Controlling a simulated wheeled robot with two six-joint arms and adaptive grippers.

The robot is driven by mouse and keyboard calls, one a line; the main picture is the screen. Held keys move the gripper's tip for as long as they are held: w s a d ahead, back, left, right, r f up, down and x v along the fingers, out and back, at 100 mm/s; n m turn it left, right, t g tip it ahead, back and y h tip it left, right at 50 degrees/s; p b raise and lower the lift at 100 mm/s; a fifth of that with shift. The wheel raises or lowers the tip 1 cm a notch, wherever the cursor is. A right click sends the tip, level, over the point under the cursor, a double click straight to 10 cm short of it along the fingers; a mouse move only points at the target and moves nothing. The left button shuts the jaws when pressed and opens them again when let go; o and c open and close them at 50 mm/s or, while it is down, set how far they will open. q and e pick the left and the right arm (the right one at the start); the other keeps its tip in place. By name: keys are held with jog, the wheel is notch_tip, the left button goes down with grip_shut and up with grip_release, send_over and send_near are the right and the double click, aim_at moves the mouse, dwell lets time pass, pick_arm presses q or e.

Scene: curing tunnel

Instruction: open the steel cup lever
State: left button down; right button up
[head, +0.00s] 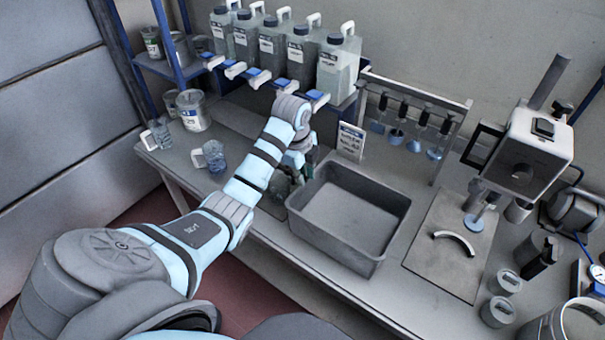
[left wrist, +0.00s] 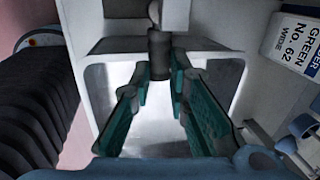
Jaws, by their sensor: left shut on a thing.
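My left gripper (head: 295,174) is low behind my forearm in the head view, at the left rim of the grey bin. Its green-padded fingers (left wrist: 162,78) show in the left wrist view, shut on a dark grey cylindrical grip (left wrist: 158,54). A pale stem (left wrist: 176,14) rises just above this grip. I cannot confirm that the grip is the steel cup lever, and no steel cup shows clearly here. My arm hides the spot in the head view. My right gripper is not in view.
A grey bin (head: 322,238) stands right of the gripper, with a sign (head: 351,141) behind it. Several labelled jugs with blue-tipped taps (head: 259,78) stand above. Glass mugs (head: 214,157) are at left. A press (head: 520,150) stands at right.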

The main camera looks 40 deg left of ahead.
pick_arm(q)
jog(key=n, duration=0.1)
jog(key=w+n, duration=0.1)
jog(key=n, duration=0.1)
jog(key=shift+w+y, duration=0.3)
jog(key=w+n, duration=0.1)
jog(key=n, duration=0.1)
jog(key=w+a+n, duration=0.1)
jog(key=n, duration=0.2)
jog(key=w+a+n+g+y, duration=0.1)
jog(key=n, duration=0.2)
jog(key=shift+a, duration=0.15)
jog(key=shift+n, duration=0.3)
jog(key=c, duration=1.6)
grip_release()
jog(key=shift+a, duration=0.1)
jog(key=shift+o, duration=0.2)
